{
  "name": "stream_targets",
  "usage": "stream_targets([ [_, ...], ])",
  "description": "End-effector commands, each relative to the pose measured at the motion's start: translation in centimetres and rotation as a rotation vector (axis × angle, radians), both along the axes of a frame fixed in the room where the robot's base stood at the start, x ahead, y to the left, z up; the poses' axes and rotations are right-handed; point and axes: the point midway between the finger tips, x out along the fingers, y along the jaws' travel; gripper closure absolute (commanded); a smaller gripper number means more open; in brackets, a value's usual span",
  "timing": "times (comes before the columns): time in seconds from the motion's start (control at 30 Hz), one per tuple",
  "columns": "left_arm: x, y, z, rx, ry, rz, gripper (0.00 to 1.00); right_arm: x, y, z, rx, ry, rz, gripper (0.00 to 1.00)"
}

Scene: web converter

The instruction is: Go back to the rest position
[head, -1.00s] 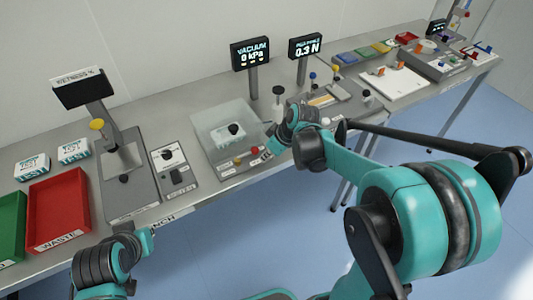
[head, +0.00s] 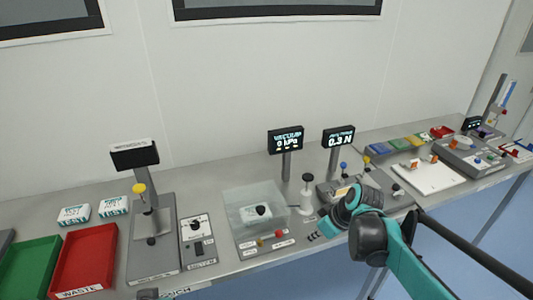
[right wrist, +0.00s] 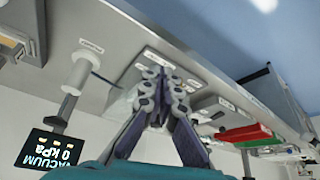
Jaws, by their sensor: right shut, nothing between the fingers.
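My right gripper (head: 318,234) is over the bench front edge, just right of the clear vacuum box (head: 250,208). In the right wrist view its fingers (right wrist: 158,80) are together with nothing between them. My right arm reaches in from the lower right. Only a small dark piece, probably the tip of my left gripper (head: 148,293), shows at the bottom edge of the head view; its fingers cannot be made out.
The bench (head: 225,272) carries a red waste tray (head: 84,258), a green tray (head: 28,265), a weighing stand (head: 150,255), the vacuum display (head: 285,139) and a force display (head: 339,137).

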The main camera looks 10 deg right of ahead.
Motion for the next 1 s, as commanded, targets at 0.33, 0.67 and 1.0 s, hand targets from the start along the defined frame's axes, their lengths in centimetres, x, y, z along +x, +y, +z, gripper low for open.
stream_targets([
  [0.33, 0.0, 0.0, -0.2, 0.0, 0.0, 0.0, 1.0, -6.0, 2.4, 1.1, -0.022, -0.018, -0.237, 1.0],
  [0.67, 0.0, 0.0, -0.4, 0.0, 0.0, 0.0, 1.0, -13.0, 3.5, 0.3, 0.025, -0.127, -0.557, 1.0],
  [1.0, 0.0, 0.0, -0.4, 0.0, 0.0, 0.0, 1.0, -14.0, 3.6, -0.1, 0.05, -0.158, -0.621, 1.0],
])
